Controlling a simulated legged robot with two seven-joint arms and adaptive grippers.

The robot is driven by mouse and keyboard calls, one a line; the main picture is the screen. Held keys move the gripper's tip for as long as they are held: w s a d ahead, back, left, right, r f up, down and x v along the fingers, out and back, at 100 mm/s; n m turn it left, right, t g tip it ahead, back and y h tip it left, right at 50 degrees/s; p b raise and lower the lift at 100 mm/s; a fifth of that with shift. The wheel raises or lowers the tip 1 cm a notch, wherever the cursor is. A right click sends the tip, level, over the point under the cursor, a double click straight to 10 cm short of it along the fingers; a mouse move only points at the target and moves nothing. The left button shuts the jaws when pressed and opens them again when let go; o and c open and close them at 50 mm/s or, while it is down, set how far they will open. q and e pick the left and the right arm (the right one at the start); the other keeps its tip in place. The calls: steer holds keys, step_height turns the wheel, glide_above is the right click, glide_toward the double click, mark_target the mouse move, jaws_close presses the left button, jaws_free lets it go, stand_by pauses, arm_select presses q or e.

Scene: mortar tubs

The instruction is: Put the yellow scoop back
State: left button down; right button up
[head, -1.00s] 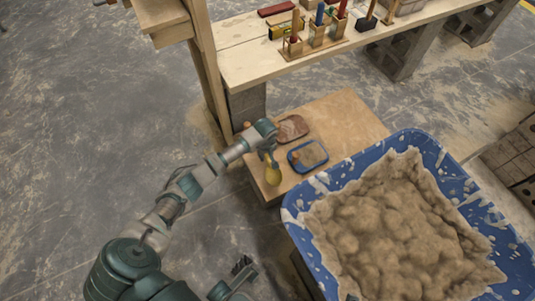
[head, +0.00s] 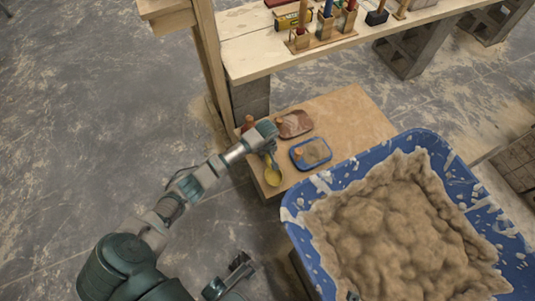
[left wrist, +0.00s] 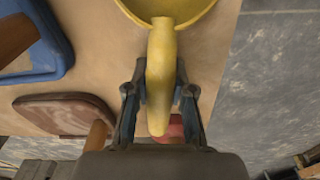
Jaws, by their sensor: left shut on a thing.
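The yellow scoop (head: 273,176) is at the near left edge of the low wooden board in the head view. My left gripper (head: 268,152) is at its handle. In the left wrist view the scoop's handle (left wrist: 159,75) runs between the two fingers of my left gripper (left wrist: 161,92), which is shut on it. The scoop's bowl shows only in part at the top. I cannot tell whether the scoop touches the board. My right gripper (head: 243,264) seems to be the dark part at the bottom, its jaws unclear.
On the low board (head: 350,115) are a brown tray (head: 303,131), a blue-rimmed tray (head: 325,165) and a reddish item (head: 248,122). A blue tub (head: 430,142) full of mortar stands at right. A wooden bench (head: 250,60) with tools is behind.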

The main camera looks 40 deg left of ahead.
arm_select(q)
steer(key=shift+f, duration=0.35)
stand_by(0.3)
steer(key=c, duration=0.9)
jaws_free()
steer(key=shift+r, duration=0.1)
steer(key=shift+r, duration=0.15)
steer(key=r, duration=1.1)
steer(key=shift+s+d+r, duration=0.25)
steer(key=shift+s, duration=0.05)
